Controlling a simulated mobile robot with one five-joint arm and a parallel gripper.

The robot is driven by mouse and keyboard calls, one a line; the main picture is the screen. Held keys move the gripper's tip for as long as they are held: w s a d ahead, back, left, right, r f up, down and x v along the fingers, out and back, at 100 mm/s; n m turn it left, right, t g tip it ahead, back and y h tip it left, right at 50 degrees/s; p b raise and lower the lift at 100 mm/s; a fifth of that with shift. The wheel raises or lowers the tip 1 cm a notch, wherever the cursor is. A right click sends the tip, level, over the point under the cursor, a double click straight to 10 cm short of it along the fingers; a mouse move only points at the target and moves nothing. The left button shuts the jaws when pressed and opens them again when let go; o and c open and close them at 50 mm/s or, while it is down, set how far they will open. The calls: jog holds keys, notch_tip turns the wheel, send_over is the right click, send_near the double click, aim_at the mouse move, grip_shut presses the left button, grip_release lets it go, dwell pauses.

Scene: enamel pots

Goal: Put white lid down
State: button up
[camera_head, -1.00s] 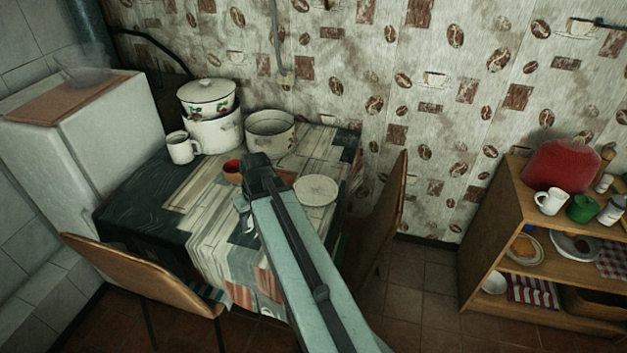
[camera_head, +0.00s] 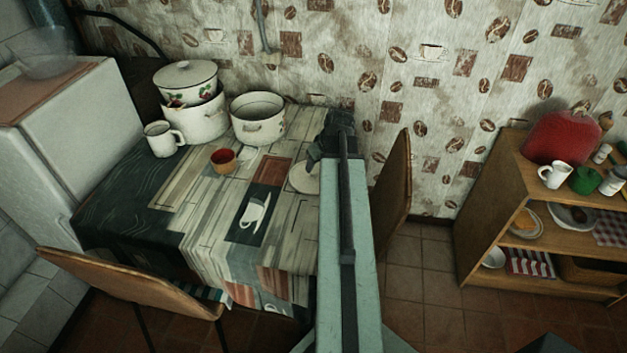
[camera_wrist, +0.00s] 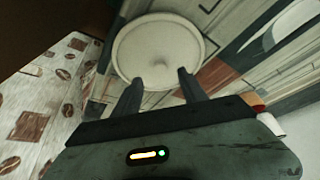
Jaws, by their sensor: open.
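A round white lid (camera_head: 303,178) lies flat on the table at its right side, partly hidden behind my arm in the head view. In the wrist view the lid (camera_wrist: 158,45) is whole, a pale disc just beyond my fingertips. My gripper (camera_wrist: 159,80) is open and empty, its two fingers apart at the lid's near edge; I cannot tell whether they touch it. In the head view my gripper (camera_head: 333,132) is over the table's right back corner, its fingers hard to make out.
An open enamel pot (camera_head: 257,120), a white mug (camera_head: 163,138) and a small red-brown cup (camera_head: 223,160) stand on the table (camera_head: 205,215). One chair (camera_head: 395,185) is close at the right, another (camera_head: 130,280) in front. The table's front middle is clear.

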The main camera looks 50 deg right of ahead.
aim_at(313, 171)
jog(key=b+x, duration=0.4)
jog(key=x, duration=0.1)
jog(key=shift+f+b, duration=0.1)
jog(key=shift+b, duration=0.3)
grip_shut()
